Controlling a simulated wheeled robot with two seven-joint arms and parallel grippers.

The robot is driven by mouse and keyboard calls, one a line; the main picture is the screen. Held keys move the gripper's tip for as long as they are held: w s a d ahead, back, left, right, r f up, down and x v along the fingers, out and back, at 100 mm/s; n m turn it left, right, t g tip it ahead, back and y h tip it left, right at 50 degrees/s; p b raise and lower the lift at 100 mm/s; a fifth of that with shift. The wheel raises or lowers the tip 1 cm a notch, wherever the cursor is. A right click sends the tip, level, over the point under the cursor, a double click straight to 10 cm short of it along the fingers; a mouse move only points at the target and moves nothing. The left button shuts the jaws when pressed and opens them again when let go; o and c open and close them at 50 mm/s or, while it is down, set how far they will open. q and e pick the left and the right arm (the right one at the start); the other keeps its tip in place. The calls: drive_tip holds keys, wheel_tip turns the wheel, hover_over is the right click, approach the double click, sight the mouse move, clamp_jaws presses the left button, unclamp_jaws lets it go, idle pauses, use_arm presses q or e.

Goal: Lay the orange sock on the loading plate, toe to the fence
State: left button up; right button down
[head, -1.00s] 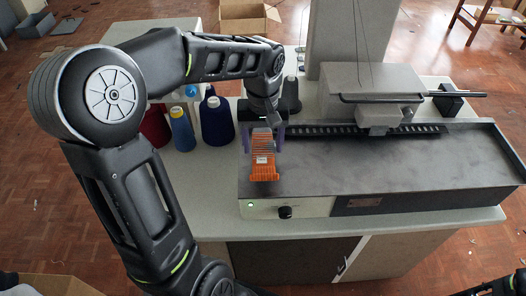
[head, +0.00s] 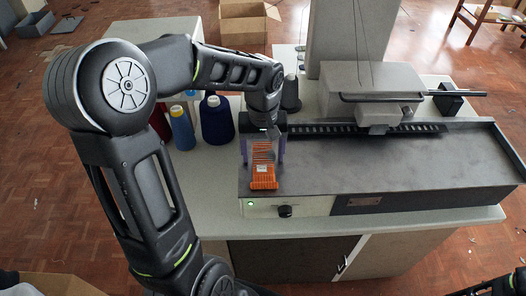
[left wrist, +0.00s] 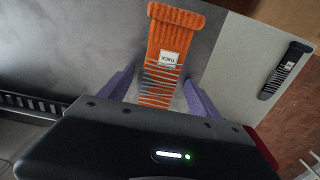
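The orange sock (head: 264,178), with a white label, lies on the grey loading plate (head: 400,170) near its left end. Its broad solid-orange end points to the plate's front edge and its grey-striped part runs back beneath my left gripper (head: 262,160). In the left wrist view, the sock (left wrist: 176,35) passes between the purple fingers of the left gripper (left wrist: 160,78). The fingers stand apart, one on each side, with a gap visible at least on the left side. The sock's rear end is hidden by the gripper body.
A dark toothed rail (head: 340,130) runs along the plate's back, with a grey machine head (head: 370,85) above it. Blue thread cones (head: 217,120) stand left of the plate. A dark striped item (left wrist: 285,70) lies on the counter beside it. The plate's right side is clear.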

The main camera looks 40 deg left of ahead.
sight(263, 159)
use_arm(q)
drive_tip(key=shift+o, duration=1)
drive_tip(key=shift+r, duration=0.1)
wheel_tip(263, 159, up, 12)
idle(0.6)
